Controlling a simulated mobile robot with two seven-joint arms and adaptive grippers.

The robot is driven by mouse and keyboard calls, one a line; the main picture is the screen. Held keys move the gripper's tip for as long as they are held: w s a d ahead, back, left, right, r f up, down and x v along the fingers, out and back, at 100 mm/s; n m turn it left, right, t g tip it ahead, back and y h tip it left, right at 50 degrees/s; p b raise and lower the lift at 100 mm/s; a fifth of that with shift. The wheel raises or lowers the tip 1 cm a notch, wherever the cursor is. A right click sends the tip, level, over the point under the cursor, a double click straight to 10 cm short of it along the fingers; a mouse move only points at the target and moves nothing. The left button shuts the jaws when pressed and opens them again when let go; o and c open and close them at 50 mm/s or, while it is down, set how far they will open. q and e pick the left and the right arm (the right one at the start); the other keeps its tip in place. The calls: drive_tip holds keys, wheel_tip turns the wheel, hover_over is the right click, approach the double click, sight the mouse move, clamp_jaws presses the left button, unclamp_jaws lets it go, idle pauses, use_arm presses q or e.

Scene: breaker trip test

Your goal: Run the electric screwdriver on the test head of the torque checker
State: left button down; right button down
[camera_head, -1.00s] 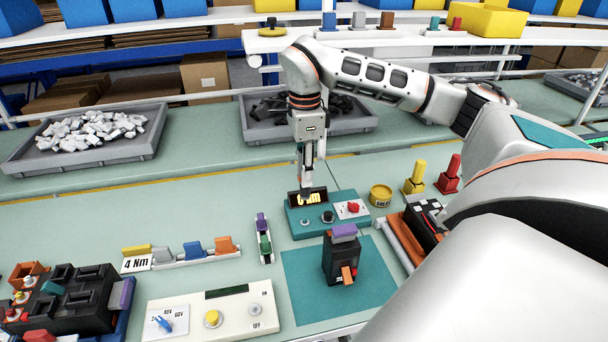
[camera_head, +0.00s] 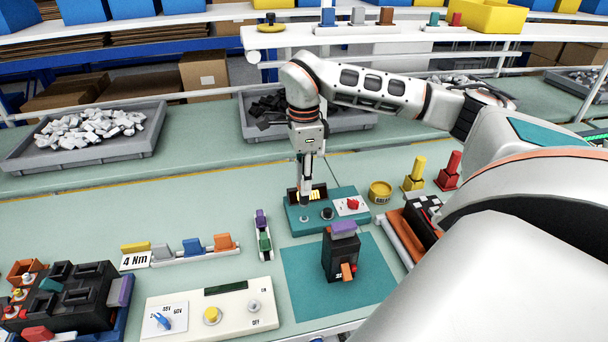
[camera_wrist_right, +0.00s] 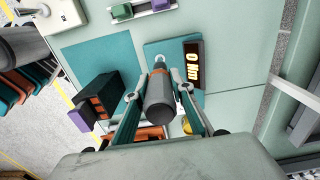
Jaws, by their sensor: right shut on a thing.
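The teal torque checker (camera_head: 345,221) stands on the bench. Its lit yellow display is partly covered in the head view; in the wrist view the display (camera_wrist_right: 193,66) seems to read 0 Nm. The checker's round test head (camera_wrist_right: 160,60) lies at the tip of the electric screwdriver (camera_wrist_right: 160,98). My right gripper (camera_wrist_right: 160,103) is shut around the dark grey screwdriver body. In the head view my right gripper (camera_head: 307,160) points down and the screwdriver's tip reaches the test head area. I cannot tell whether tip and head touch. My left gripper is out of view.
A black breaker (camera_head: 341,258) with a purple top stands on a teal mat (camera_head: 305,290) in front of the checker. A yellow tin (camera_head: 380,192) and a red block (camera_head: 448,173) stand to the right. A white test panel (camera_head: 232,308) lies front left.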

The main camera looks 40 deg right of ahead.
wheel_tip(320, 180, down, 2)
drive_tip(key=shift+f, duration=0.1)
drive_tip(key=shift+f+b, duration=0.4)
drive_tip(key=shift+f, duration=0.3)
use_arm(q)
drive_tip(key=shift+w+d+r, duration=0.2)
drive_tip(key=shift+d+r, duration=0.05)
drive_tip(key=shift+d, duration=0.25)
use_arm(e)
drive_tip(key=shift+f, duration=0.25)
use_arm(q)
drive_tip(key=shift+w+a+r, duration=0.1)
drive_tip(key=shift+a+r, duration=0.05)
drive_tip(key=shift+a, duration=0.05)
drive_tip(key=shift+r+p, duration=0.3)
drive_tip(key=shift+p, duration=0.2)
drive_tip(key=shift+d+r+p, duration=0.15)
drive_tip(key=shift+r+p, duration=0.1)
drive_tip(key=shift+p, duration=0.05)
